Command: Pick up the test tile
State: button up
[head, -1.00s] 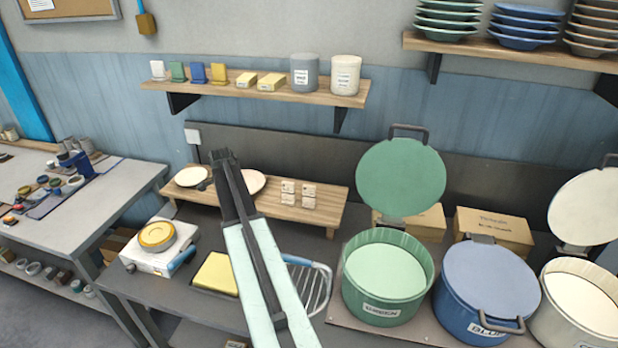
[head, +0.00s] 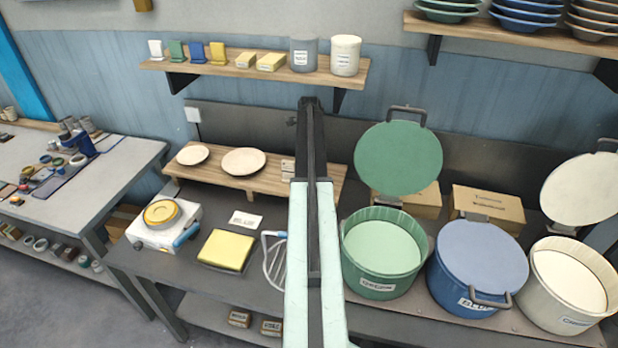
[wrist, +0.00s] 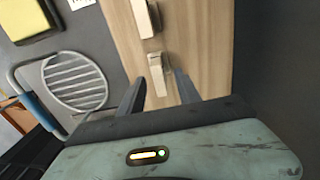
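Small cream test tiles stand on the low wooden riser (head: 225,176); part of one tile (head: 288,166) shows at the left edge of my arm in the head view. In the wrist view one cream tile (wrist: 144,17) is farther off, and another (wrist: 157,72) lies between and just beyond my fingertips. My gripper (wrist: 160,82) is open and empty, its two dark fingers spread apart. In the head view my gripper (head: 310,104) points away from me, and my arm hides the riser's right part. I cannot tell whether a finger touches the tile.
Two pale plates (head: 243,161) lie on the riser. In front are a BLUE card (head: 245,219), a yellow pad (head: 225,250), a scale (head: 163,225) and a wire rack (head: 274,262). Green (head: 382,253), blue (head: 478,268) and cream (head: 572,284) pots stand to the right.

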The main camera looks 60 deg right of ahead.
notch_tip(320, 180, down, 7)
jog(key=b, duration=0.6)
jog(key=shift+w+a, duration=0.1)
jog(key=shift+w, duration=0.05)
jog(key=shift+r, duration=0.15)
grip_shut()
